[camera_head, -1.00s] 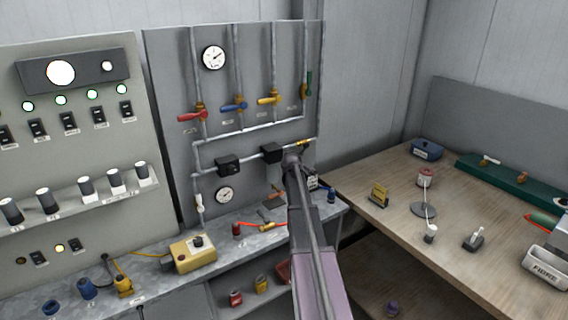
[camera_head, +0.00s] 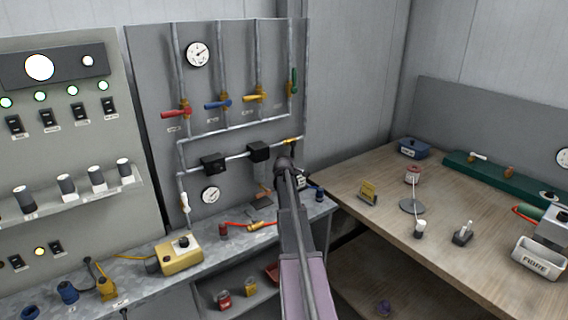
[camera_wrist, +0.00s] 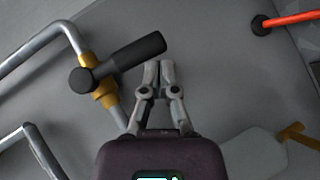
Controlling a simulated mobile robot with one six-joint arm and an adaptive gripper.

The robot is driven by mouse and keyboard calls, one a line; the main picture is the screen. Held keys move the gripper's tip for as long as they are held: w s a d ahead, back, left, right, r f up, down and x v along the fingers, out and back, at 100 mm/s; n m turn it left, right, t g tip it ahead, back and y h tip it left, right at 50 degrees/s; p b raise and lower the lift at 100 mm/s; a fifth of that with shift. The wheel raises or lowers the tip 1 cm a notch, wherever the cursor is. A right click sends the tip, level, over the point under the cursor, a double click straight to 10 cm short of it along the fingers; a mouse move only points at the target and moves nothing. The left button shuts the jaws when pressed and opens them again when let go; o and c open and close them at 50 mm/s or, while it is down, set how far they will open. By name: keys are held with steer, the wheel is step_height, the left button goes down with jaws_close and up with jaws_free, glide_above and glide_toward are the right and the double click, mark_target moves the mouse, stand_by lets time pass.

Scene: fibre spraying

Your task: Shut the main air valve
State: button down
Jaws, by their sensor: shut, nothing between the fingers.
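In the wrist view a valve with a black lever handle (camera_wrist: 142,53) sits on a brass body (camera_wrist: 103,92) in a grey pipe. The handle lies about across the pipe, with its free end toward the upper right. No label on it is readable. My gripper (camera_wrist: 158,66) is shut and empty, its fingertips just below the handle's free end; I cannot tell whether they touch it. In the head view my arm covers my fingers and the black handle; a small brass fitting (camera_head: 292,141) shows at the right end of the horizontal pipe.
The grey pipe panel also bears red (camera_head: 175,113), blue (camera_head: 217,104), yellow (camera_head: 255,98) and green (camera_head: 294,80) valve handles and two gauges. A bench with a yellow box (camera_head: 179,256) runs below. A wooden table (camera_head: 345,185) stands at the right.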

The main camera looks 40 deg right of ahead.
steer(key=shift+d+f, duration=0.15)
steer(key=shift+d, duration=0.15)
stand_by(0.4)
steer(key=shift+a, duration=0.15)
steer(key=s+a, duration=0.5)
steer(key=a, duration=0.6)
steer(key=shift+s+a, duration=0.35)
steer(key=shift+s, duration=0.05)
stand_by(0.4)
